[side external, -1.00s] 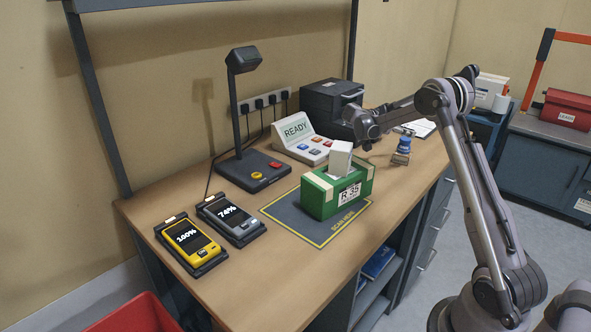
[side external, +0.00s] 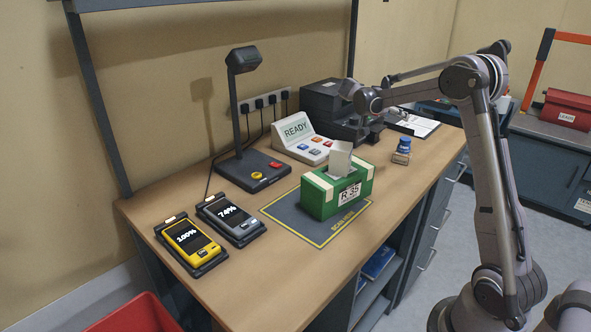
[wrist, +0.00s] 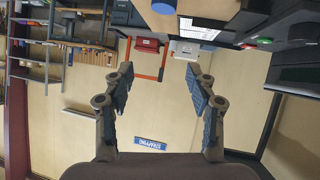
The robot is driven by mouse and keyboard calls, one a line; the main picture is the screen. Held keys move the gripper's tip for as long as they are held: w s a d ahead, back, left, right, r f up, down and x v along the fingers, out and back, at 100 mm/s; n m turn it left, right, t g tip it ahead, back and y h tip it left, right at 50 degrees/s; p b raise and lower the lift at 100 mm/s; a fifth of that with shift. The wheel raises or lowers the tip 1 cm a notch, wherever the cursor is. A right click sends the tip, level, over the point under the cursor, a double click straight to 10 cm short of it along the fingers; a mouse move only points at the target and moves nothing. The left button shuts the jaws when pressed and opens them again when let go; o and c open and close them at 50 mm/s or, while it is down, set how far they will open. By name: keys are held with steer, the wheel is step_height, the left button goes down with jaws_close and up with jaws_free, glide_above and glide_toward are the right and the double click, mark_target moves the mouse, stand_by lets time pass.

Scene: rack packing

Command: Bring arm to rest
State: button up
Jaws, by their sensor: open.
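My gripper (wrist: 158,72) is open and empty in the wrist view, its two blue-padded fingers apart with only the room's wall and shelves between them. In the side view my arm is bent, with its elbow raised at the right and its wrist above the back right of the bench, by the black printer. The fingers are hard to make out there. The wrist is clear of the green box (side external: 318,197), labelled R 35, which stands on the dark scan mat (side external: 290,213) with a pale card standing up out of it.
A yellow device (side external: 187,241) and a grey device (side external: 230,218) sit in cradles at the left. A scanner lamp (side external: 243,60), a READY console (side external: 297,130), a black printer (side external: 322,95) and a blue-topped stamp (side external: 403,146) also stand on the bench. The front right of the bench is clear.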

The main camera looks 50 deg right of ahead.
steer(key=s+a+r+n+t+y, duration=0.1)
steer(key=a+n+t+y, duration=0.1)
steer(key=a+n, duration=0.45)
steer(key=s+a+r+n+t+y, duration=0.1)
steer(key=s+a+n+t, duration=0.15)
steer(key=a, duration=0.75)
steer(key=a+r+n+t+y, duration=0.1)
steer(key=a+n+t+y, duration=0.15)
steer(key=a+n, duration=0.4)
steer(key=s+a+f+n+t+y, duration=0.1)
steer(key=s+a+f+y, duration=0.2)
steer(key=a, duration=0.7)
steer(key=s+a+f+n+t+y, duration=0.2)
steer(key=s+a+f, duration=0.3)
steer(key=a, duration=0.6)
steer(key=shift+s+f+y, duration=0.15)
steer(key=shift+f+y, duration=0.4)
steer(key=shift+y, duration=0.1)
